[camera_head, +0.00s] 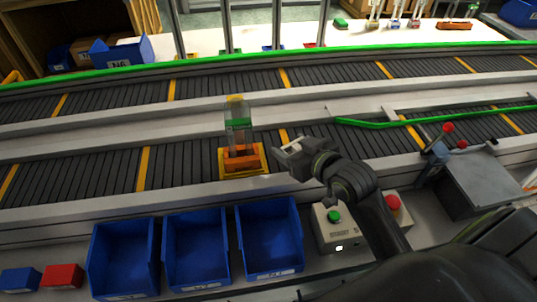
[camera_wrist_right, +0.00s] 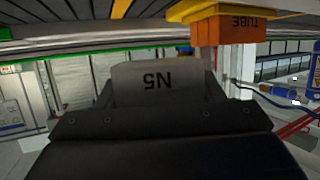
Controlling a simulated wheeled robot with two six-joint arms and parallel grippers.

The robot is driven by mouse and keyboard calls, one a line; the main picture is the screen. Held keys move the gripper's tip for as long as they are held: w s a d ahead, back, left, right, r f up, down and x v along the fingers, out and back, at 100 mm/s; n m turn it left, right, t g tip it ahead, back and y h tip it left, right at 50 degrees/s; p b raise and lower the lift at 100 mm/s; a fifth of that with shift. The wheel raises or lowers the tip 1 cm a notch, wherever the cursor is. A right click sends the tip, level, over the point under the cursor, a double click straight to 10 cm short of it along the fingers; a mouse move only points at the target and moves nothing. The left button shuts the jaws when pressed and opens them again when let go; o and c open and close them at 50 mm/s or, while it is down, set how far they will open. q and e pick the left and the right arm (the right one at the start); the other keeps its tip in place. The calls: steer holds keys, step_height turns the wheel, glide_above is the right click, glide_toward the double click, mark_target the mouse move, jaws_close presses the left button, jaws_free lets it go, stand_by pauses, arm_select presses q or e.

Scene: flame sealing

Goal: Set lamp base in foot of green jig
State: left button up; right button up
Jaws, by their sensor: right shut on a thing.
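My right gripper (camera_head: 284,152) is shut on a small light grey piece (camera_head: 291,147), just right of a fixture on the near conveyor. The fixture has a yellow plate (camera_head: 257,171), an orange block (camera_head: 240,162), a clear upright part with a green band (camera_head: 238,124) and a yellow top (camera_head: 235,99). The orange block (camera_wrist_right: 228,27), marked TUBE, also shows in the right wrist view. I cannot clearly make out a green jig foot.
Blue bins (camera_head: 200,250) stand along the front edge. A button box (camera_head: 333,227) with a green button lies under my right arm. A grey machine (camera_head: 478,180) with a red-knobbed lever stands at right. The near conveyor (camera_head: 80,176) is clear left of the fixture.

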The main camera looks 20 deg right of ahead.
steer(key=w+d+r+m+h+b, duration=0.3)
steer(key=w+d+m+h, duration=0.2)
steer(key=d+h, duration=0.15)
steer(key=shift+y, duration=0.25)
steer(key=f, duration=0.3)
steer(key=d+f, duration=0.1)
steer(key=f, duration=0.1)
steer(key=shift+s+f+b, duration=0.25)
steer(key=shift+f+b, duration=0.05)
steer(key=shift+f, duration=0.25)
step_height(320, 180, down, 3)
steer(key=shift+r, duration=0.2)
steer(key=shift+f+b, duration=0.3)
steer(key=shift+f, duration=0.2)
arm_select(q)
steer(key=f, duration=0.2)
steer(key=s+f, duration=0.1)
steer(key=f, duration=0.2)
steer(key=shift+s+f, duration=0.1)
steer(key=shift+s, duration=0.05)
